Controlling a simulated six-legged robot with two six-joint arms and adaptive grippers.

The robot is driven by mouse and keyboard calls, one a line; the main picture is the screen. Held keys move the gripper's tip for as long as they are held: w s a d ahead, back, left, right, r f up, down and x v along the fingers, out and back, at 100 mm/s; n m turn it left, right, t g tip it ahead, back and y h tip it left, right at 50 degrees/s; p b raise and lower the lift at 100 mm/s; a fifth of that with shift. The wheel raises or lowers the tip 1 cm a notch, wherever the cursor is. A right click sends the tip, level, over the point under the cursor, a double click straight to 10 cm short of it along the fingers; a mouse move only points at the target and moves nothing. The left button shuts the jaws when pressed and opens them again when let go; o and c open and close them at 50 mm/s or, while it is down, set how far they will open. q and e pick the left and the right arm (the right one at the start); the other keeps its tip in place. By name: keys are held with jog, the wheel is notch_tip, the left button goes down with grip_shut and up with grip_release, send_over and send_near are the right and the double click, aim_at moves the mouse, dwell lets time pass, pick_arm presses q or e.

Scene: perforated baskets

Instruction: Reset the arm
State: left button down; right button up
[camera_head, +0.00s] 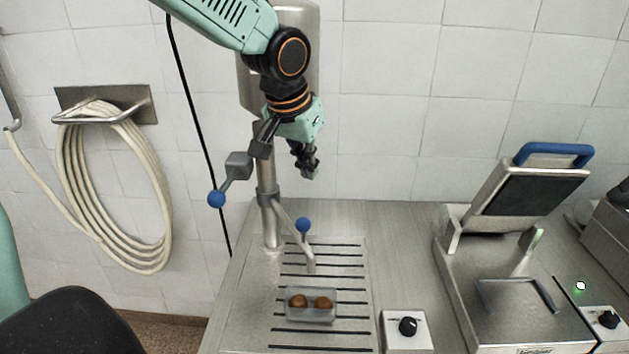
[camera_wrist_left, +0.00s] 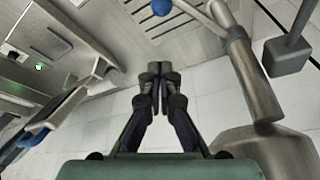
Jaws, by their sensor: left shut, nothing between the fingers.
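My left arm comes in from the top left in the head view and bends down at its wrist. My left gripper (camera_head: 307,165) hangs in front of the tiled wall, just right of the metal tap column (camera_head: 266,215). Its fingers are shut and empty, and the closed fingertips also show in the left wrist view (camera_wrist_left: 160,75). The gripper touches nothing that I can see. My right gripper is out of view.
Below stands a slatted metal drainboard (camera_head: 355,290). On it is a small perforated basket (camera_head: 311,315) with two brown round items. A control box (camera_head: 407,331) and an open press-like appliance (camera_head: 512,309) stand right. A coiled hose (camera_head: 120,200) hangs on the left wall.

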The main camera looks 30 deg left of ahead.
pick_arm(q)
jog(key=s+d+f+g+h, duration=0.1)
jog(key=s+d+f, duration=0.25)
jog(key=f, duration=0.65)
jog(key=s+d+f+g+h, duration=0.1)
jog(key=s+d+f, duration=0.25)
jog(key=f, duration=0.75)
jog(key=s+d+f+g+y, duration=0.1)
jog(key=s+f, duration=0.7)
jog(key=s, duration=0.4)
jog(key=s+d+f+g+y, duration=0.1)
jog(key=s+f, duration=0.7)
jog(key=s, duration=0.5)
notch_tip(320, 180, down, 21)
jog(key=b, duration=2.1)
jog(key=shift+w+r, duration=0.15)
jog(key=shift+w, duration=0.3)
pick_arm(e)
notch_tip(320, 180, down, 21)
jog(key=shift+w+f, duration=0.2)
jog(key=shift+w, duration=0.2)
